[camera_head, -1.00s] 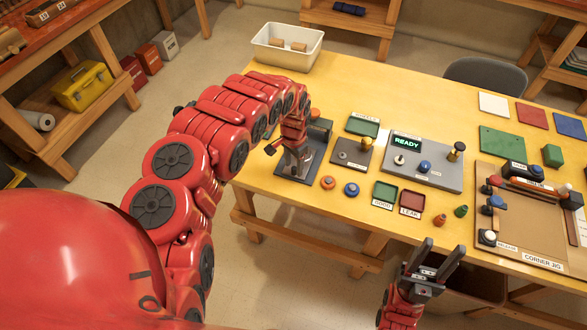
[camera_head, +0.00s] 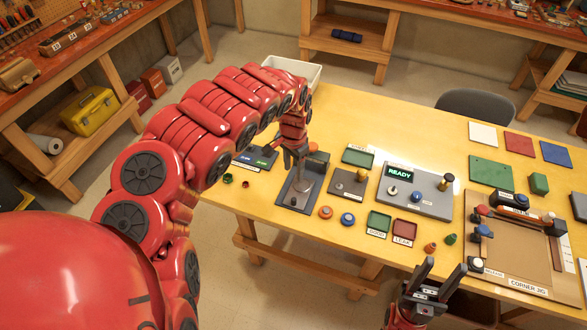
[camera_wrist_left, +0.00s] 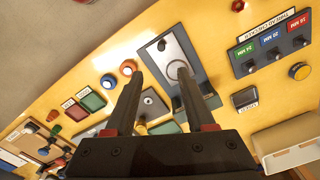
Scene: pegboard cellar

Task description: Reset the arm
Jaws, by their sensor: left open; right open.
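My left arm comes in from the left and reaches over the table. My left gripper (camera_head: 290,158) is above the dark grey fixture plate (camera_head: 287,200), partly hidden by its own wrist. In the left wrist view my left gripper (camera_wrist_left: 160,74) is open, with nothing between its fingers. Below it is the fixture (camera_wrist_left: 153,47) with a pale round ring on its face. My right gripper (camera_head: 443,267) is open and empty, fingers up, at the table's front edge.
A grey panel with a READY display (camera_head: 400,172), green tray (camera_head: 378,222), red tray (camera_head: 406,228) and corner jig (camera_head: 510,262) are on the table. The white bin (camera_head: 309,70) is behind my left arm. The yellow back middle is clear.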

